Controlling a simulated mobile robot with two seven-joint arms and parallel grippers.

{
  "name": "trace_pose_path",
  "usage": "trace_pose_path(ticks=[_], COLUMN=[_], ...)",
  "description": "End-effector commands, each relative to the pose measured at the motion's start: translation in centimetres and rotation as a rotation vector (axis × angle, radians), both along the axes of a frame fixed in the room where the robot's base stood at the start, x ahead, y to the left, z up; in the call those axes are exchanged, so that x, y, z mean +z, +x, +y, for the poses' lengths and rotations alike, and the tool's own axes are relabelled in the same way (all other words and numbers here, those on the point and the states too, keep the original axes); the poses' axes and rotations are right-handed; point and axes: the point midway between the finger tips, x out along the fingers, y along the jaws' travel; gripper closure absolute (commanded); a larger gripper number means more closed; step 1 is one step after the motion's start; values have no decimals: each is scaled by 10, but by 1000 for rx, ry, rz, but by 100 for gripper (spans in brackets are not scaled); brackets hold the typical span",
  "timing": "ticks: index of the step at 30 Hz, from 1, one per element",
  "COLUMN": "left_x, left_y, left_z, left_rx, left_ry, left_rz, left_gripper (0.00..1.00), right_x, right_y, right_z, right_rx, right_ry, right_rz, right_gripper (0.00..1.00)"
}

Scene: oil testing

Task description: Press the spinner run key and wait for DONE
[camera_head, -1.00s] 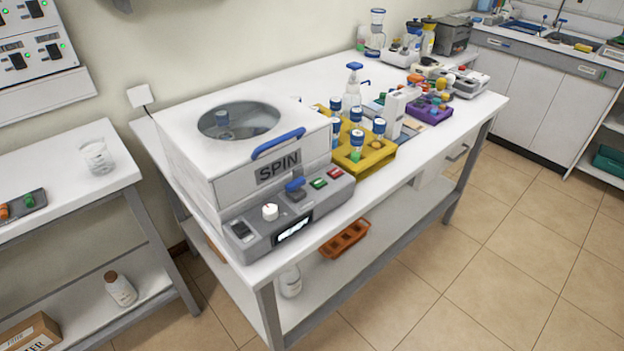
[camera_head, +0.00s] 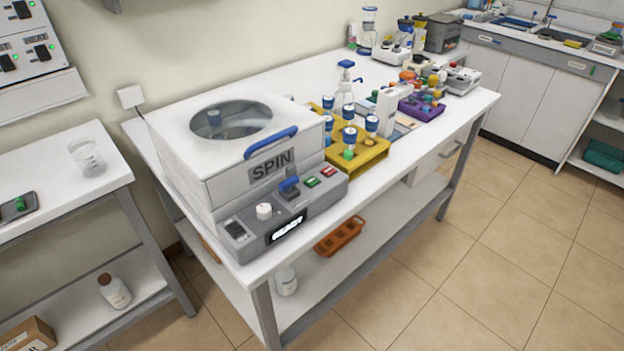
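The spinner (camera_head: 235,150) is a white box labelled SPIN at the near left end of the white bench. Its lid is down, with a blue handle (camera_head: 270,143) at the front and a round dark window (camera_head: 231,119) on top. Its grey front panel (camera_head: 255,246) has a white knob, a blue lever or switch (camera_head: 289,184), a green key (camera_head: 312,182) and a red key (camera_head: 328,171). The small display (camera_head: 287,222) appears to read READY. Neither of my grippers is in view.
A yellow rack (camera_head: 365,160) with several blue-capped tubes stands right of the spinner. A pump bottle, a purple rack (camera_head: 420,108) and other equipment stand farther back. A side table with a beaker (camera_head: 87,157) is at left. The floor in front of the bench is clear.

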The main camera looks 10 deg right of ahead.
Motion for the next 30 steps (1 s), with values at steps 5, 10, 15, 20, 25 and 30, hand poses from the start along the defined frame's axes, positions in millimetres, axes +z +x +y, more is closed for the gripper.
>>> trace_pose_path(ticks=[5, 10, 15, 20, 25, 30], left_x=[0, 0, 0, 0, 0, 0], left_y=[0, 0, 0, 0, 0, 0], left_z=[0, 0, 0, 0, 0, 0], left_rx=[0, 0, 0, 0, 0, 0], left_ry=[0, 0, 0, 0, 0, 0], left_rz=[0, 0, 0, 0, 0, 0], left_gripper=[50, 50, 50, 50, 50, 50], right_x=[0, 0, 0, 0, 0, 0], right_y=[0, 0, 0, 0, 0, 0], right_z=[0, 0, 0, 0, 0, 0], right_rx=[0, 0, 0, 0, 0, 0], right_ry=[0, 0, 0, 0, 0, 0], right_rz=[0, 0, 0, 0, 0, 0], right_gripper=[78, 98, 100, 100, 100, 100])
